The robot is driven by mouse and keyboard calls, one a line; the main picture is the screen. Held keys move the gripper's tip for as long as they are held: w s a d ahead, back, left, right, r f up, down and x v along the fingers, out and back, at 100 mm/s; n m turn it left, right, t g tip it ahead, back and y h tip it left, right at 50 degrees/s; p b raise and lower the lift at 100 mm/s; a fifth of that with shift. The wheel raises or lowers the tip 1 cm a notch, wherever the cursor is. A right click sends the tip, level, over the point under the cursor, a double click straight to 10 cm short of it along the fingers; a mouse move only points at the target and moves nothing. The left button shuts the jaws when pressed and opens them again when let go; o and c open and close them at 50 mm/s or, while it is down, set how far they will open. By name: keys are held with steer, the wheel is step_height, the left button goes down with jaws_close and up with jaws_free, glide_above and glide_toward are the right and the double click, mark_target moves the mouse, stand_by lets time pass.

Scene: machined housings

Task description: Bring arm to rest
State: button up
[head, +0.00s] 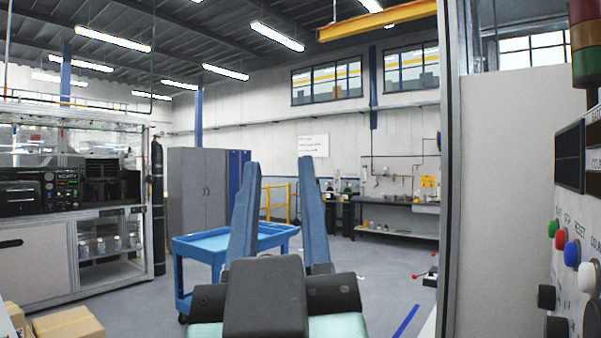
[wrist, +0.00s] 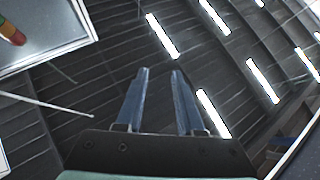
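My gripper (head: 279,164) rises in the lower middle of the head view, with its two long blue fingers pointing up and a clear gap between them. In the wrist view my gripper (wrist: 160,71) shows the same two fingers apart, with nothing held. Behind them the wrist view shows the dark ceiling (wrist: 85,95) with bright strip lights, so the gripper points upward. No object touches the fingers in either view.
A blue cart (head: 205,248) stands behind the fingers on the grey floor. A machine control panel (head: 575,230) with buttons is close at right, beside a pale upright frame (head: 449,170). Cardboard boxes (head: 68,325) sit at lower left, below a white-framed equipment bench (head: 40,262).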

steer(key=s+r, duration=0.1)
steer(key=s+d+r+m+t+h+p, duration=0.1)
steer(key=s+r+m+p, duration=0.1)
steer(key=shift+s+d+r+h, duration=0.25)
steer(key=shift+d+r+h, duration=0.05)
steer(key=shift+r+h, duration=0.1)
steer(key=shift+s, duration=0.15)
